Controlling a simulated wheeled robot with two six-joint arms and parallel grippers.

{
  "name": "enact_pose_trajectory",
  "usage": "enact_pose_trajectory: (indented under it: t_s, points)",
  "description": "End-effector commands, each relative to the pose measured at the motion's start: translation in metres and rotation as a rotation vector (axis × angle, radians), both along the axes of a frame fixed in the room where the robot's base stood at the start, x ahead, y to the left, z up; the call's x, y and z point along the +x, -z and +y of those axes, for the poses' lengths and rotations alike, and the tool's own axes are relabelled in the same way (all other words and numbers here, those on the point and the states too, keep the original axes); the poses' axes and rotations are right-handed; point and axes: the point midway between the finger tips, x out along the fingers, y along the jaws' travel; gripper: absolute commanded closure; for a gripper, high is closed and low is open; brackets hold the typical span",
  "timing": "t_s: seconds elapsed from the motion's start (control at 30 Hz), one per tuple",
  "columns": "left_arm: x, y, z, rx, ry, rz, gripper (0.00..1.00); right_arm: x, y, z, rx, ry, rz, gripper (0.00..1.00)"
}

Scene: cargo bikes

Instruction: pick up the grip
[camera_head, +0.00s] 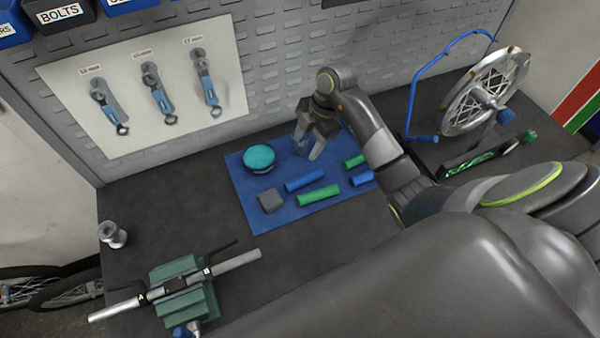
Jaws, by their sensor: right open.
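Several grips lie on a blue mat (236,168) on the dark bench. A blue grip (304,181) and a green grip (319,195) lie near the mat's middle. Another green grip (354,161) and another blue grip (362,179) lie at the right, the blue one partly hidden by my right arm. My right gripper (308,150) is open and points down over the mat's back part, behind the grips. It looks empty; whether it touches the mat is unclear. My left gripper is not in view.
A round teal-topped tin (259,158) and a grey block (271,200) share the mat. A handlebar (236,262) sits in a green clamp (186,290) at the front left. A wheel stand (485,92) stands at the right. Wrenches (161,98) hang on the back panel. The bench's left part is mostly clear.

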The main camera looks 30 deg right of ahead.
Motion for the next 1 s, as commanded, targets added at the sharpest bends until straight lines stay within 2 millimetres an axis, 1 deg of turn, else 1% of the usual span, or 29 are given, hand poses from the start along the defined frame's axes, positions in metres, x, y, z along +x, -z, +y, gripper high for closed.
enact_pose_trajectory:
  t_s: [0.03, 0.13, 0.27, 0.37, 1.0]
  points:
    - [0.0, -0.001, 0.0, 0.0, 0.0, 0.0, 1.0, -0.001, -0.004, -0.008, -0.041, 0.025, 0.035, 0.47]
    - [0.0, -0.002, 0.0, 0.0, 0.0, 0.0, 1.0, -0.005, -0.007, -0.02, -0.102, 0.067, 0.087, 0.47]
    - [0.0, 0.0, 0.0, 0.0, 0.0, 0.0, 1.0, -0.007, -0.006, -0.026, -0.131, 0.089, 0.114, 0.47]
    - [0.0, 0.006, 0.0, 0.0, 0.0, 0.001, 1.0, -0.008, 0.0, -0.025, -0.132, 0.09, 0.116, 0.47]
    - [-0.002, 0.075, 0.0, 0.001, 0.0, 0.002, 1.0, -0.008, 0.074, -0.013, -0.129, 0.087, 0.113, 0.47]
